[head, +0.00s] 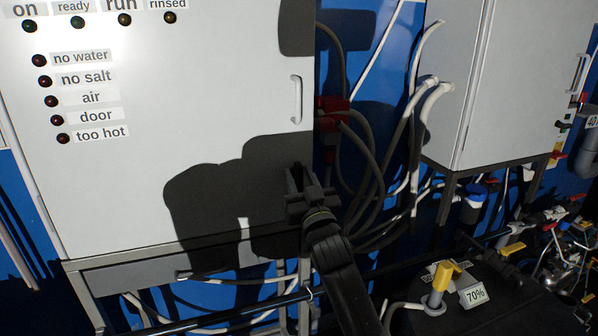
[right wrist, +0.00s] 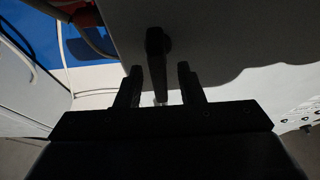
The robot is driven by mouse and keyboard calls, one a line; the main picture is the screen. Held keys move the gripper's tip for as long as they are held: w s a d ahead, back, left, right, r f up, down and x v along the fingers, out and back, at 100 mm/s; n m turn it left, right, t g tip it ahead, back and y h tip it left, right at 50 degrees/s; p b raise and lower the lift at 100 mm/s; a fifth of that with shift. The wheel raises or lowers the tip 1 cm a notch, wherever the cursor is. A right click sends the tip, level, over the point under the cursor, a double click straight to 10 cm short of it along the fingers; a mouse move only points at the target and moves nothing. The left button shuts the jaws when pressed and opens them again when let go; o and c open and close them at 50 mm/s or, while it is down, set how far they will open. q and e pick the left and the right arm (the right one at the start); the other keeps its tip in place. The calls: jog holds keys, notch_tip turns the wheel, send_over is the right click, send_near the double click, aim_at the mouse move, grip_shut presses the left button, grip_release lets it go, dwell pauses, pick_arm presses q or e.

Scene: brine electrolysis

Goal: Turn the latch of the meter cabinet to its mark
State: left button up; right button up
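The white cabinet (head: 200,85) with the rows of labelled lamps fills the left of the head view; its door looks shut. In the right wrist view a dark latch (right wrist: 157,45) stands out from the cabinet face (right wrist: 225,45), its lever pointing toward my gripper. My right gripper (head: 303,190) is at the lower right part of the cabinet front. In the wrist view its two fingers (right wrist: 158,80) are apart, one on each side of the lever, with a visible gap on both sides. In the head view the gripper and shadow hide the latch. I cannot make out its mark. My left gripper is not in view.
A pale door handle (head: 296,99) is above my right gripper. A red connector (head: 333,108) and grey cables (head: 372,170) hang just right of the cabinet. A second white cabinet (head: 505,75) stands at right. A yellow-handled valve (head: 442,276) is at lower right, near my right arm.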

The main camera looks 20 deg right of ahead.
jog(key=shift+w+r, duration=0.2)
jog(key=shift+w, duration=0.2)
grip_shut()
